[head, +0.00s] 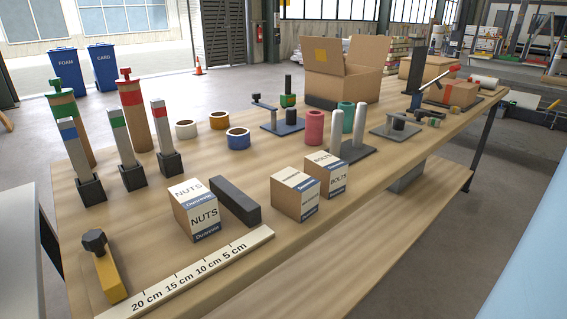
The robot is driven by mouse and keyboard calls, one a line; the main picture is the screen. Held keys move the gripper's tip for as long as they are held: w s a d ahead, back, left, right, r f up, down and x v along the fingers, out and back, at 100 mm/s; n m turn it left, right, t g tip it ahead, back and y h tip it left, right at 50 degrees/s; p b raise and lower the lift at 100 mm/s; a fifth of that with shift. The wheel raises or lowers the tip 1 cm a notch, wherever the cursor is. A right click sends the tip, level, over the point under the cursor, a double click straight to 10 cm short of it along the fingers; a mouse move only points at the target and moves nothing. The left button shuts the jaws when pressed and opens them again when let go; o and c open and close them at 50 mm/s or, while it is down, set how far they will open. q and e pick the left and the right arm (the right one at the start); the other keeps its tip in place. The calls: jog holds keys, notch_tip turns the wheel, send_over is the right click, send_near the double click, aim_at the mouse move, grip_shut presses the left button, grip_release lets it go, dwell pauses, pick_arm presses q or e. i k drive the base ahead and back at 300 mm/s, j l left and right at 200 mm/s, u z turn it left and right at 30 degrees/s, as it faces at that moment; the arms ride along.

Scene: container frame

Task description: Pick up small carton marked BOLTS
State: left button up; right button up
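The small carton marked BOLTS (334,181) stands on the wooden workbench (262,282), right of centre. It is brown and white, with BOLTS on its top and side and a blue band low down. Another small carton (289,203) stands close beside it on the left; its lettering is too small to read. A carton marked NUTS (187,216) stands further left. Neither of my grippers is in view.
A dark bar (236,202) lies between the NUTS carton and the middle carton. A ruler strip (190,283) lies along the front edge. Two white posts on a dark base (352,152) stand behind the BOLTS carton. An open cardboard box (345,87) stands further back.

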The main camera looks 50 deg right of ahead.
aim_at(331, 171)
jog(key=z, duration=1.9)
